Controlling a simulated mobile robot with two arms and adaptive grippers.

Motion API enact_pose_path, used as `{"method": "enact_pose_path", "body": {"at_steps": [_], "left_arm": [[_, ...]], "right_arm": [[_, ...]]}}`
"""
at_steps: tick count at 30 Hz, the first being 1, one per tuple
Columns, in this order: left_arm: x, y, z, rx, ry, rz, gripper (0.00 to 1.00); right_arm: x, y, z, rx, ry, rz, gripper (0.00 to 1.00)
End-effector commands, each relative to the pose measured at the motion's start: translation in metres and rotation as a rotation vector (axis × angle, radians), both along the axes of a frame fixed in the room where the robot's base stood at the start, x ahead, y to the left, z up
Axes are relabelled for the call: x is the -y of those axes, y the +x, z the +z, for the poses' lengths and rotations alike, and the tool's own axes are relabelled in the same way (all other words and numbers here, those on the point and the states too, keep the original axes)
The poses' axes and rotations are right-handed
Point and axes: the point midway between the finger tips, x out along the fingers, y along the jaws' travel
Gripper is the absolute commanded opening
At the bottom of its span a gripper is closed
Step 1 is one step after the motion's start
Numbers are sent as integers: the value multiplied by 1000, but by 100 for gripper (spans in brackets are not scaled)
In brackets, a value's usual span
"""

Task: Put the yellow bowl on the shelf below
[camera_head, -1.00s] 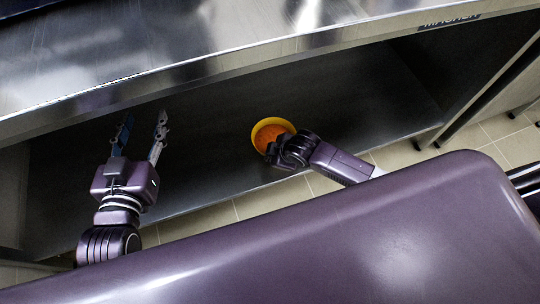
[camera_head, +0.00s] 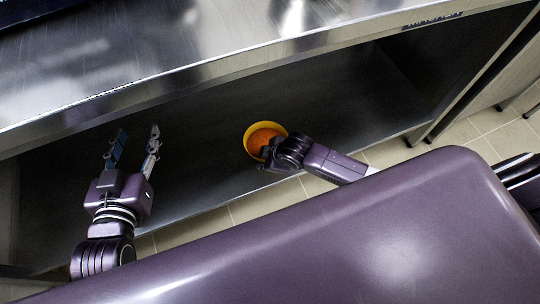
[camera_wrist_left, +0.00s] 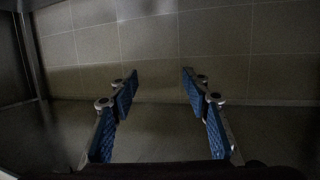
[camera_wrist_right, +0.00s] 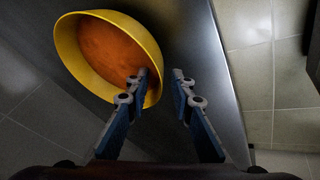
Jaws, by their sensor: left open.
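The yellow bowl (camera_head: 283,130), orange inside, sits on the dark metal lower shelf (camera_head: 345,105), under the steel counter. It also shows at the upper left of the right wrist view (camera_wrist_right: 75,60). My right gripper (camera_head: 266,152) is at the bowl's near right side. In the right wrist view its fingers (camera_wrist_right: 161,76) are apart, one over the bowl's inside and one outside, with the rim between them; a gap shows beside the rim. My left gripper (camera_head: 133,135) is open and empty over the shelf's left part; the left wrist view shows its spread fingers (camera_wrist_left: 159,78).
The steel counter (camera_head: 200,45) overhangs the shelf, its front edge above both grippers. A support panel (camera_head: 470,75) stands at the shelf's right end. Tiled floor (camera_head: 265,202) lies in front. The shelf between the left gripper and the bowl is clear.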

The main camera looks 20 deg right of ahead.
Motion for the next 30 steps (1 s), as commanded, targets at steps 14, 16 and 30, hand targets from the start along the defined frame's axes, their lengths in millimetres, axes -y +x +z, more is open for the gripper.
{"method": "enact_pose_path", "body": {"at_steps": [14, 16, 30], "left_arm": [[-29, -63, -86, -465, 110, 33, 44], [-34, -76, -97, -534, 125, 38, 44], [-62, -166, -133, -925, 206, 66, 44]], "right_arm": [[9, -20, 43, 2, 0, 1, 22], [9, -23, 48, 2, 0, 1, 22], [19, -44, 91, 1, 0, 0, 22]]}}
